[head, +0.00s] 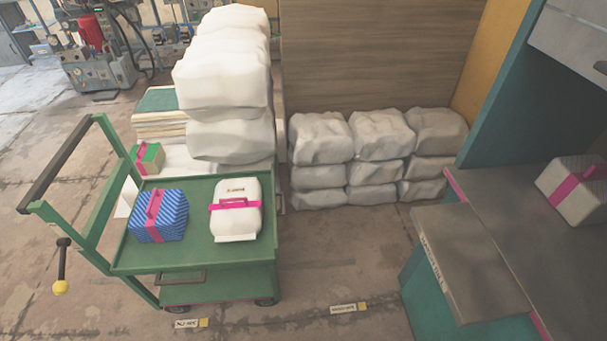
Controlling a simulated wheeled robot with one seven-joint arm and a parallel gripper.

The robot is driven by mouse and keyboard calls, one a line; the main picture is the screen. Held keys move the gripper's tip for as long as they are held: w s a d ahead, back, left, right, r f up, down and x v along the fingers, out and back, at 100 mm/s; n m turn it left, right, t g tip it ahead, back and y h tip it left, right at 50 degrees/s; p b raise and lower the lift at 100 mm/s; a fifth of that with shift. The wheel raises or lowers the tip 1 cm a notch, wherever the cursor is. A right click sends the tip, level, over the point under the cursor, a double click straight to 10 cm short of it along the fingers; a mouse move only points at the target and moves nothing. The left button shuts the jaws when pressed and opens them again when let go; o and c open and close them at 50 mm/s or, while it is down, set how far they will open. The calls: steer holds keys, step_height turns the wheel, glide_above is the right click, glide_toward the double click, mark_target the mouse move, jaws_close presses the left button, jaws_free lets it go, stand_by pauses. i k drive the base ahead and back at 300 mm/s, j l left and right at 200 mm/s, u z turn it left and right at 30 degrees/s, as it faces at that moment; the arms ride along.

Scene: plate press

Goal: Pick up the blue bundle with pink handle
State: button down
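The blue bundle (173,222) has a striped blue wrap and a pink band with a pink handle (154,204) on top. It sits upright on the left part of the green cart's top (205,255) in the head view. A white bundle (236,193) with a pink band lies to its right on the same cart, with a gap between them. My gripper does not show in this view.
The cart has a push handle (55,165) at its left. A green bundle (148,158) and stacked white sacks (222,90) stand behind it. Grey sacks (375,155) line the wall. A bench (540,255) at right holds a grey bundle (578,190). Floor between cart and bench is clear.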

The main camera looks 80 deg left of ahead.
mark_target(158, 215)
steer(key=u, duration=3.45)
steer(key=i+j+z, duration=0.2)
steer(key=j+z, duration=0.15)
steer(key=j, duration=1.1)
steer(key=j+z, duration=0.4)
steer(key=j, duration=1.1)
